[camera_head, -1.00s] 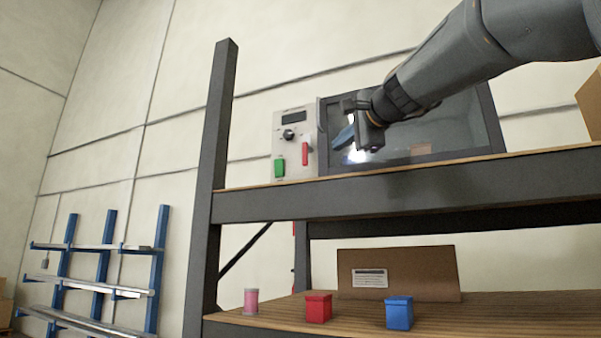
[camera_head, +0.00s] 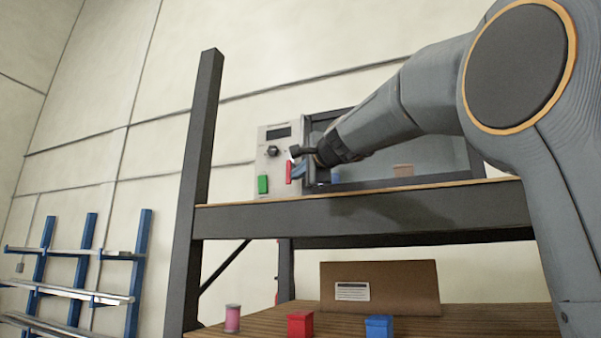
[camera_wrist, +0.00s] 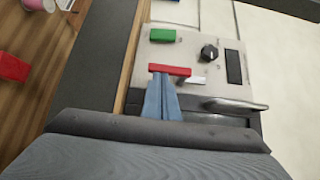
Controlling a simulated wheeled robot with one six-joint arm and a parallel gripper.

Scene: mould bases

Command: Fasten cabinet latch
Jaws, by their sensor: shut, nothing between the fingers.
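The cabinet has a pale control panel (camera_head: 265,162) and a dark-framed glass door (camera_head: 425,155) to its right. A red latch lever (camera_head: 289,172) stands on the panel beside the door edge; it also shows in the wrist view (camera_wrist: 170,70). A small silver piece (camera_wrist: 192,82) sits beside the lever. My gripper (camera_head: 297,172) is shut and empty. In the wrist view its blue fingertips (camera_wrist: 161,78) are at the lever's door-facing side; I cannot tell whether they touch it. A metal handle (camera_wrist: 236,104) shows on the door. The gripper covers part of the door edge.
The panel also bears a green block (camera_head: 263,184), a black knob (camera_head: 272,151) and a dark display (camera_head: 278,133). The cabinet stands on a shelf (camera_head: 345,216) with a dark upright post (camera_head: 197,190) to the left. The lower shelf holds a pink spool (camera_head: 232,318), a red box (camera_head: 300,324), a blue box (camera_head: 379,326) and cardboard (camera_head: 380,286).

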